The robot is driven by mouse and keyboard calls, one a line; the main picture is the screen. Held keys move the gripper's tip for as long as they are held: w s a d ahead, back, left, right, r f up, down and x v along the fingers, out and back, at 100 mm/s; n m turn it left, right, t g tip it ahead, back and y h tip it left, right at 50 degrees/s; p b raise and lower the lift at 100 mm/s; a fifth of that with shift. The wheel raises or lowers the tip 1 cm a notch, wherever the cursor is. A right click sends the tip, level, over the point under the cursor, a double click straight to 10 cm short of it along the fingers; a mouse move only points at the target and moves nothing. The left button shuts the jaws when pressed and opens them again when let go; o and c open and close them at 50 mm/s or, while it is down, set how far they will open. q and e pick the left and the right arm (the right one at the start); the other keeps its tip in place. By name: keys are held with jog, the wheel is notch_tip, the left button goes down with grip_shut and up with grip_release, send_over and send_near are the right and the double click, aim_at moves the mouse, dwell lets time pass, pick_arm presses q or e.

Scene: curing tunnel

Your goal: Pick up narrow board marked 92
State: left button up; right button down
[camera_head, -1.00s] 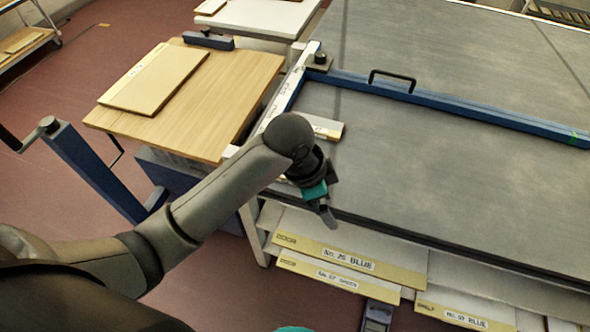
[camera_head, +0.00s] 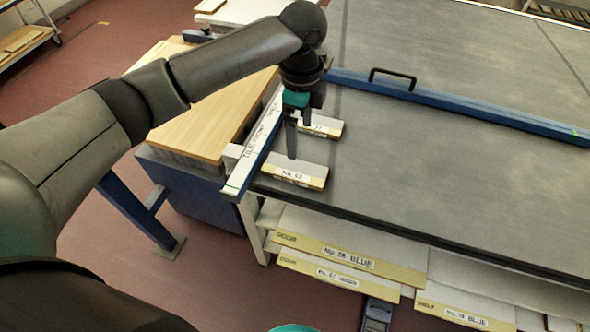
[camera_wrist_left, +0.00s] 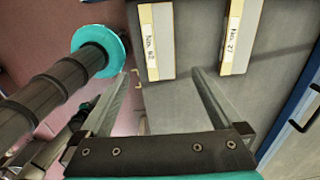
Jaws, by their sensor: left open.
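The narrow board marked 92 (camera_head: 310,176) lies on the grey table's near left corner, beside a white rail. Its label faces the front edge. In the left wrist view the same board (camera_wrist_left: 160,42) is at the top, just beyond and between the fingertips. My left gripper (camera_head: 299,140) is open and empty, pointing down above and just behind this board. In the left wrist view its two fingers (camera_wrist_left: 160,78) stand wide apart. A second narrow board (camera_head: 330,127) lies farther back, partly hidden by the gripper; its label in the wrist view (camera_wrist_left: 234,38) seems to read 27. My right gripper is not in view.
The white rail (camera_head: 250,155) runs along the table's left edge. A blue bar with a black handle (camera_head: 392,78) crosses the grey table (camera_head: 450,170). Wider labelled boards (camera_head: 348,255) lie on a shelf below. A wooden-topped stand (camera_head: 200,130) is at left.

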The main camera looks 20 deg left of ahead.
aim_at(298, 170)
pick_arm(q)
notch_tip(298, 170, down, 12)
jog(key=shift+a+r+b, duration=0.1)
jog(key=shift+b, duration=0.55)
jog(key=c, duration=1.3)
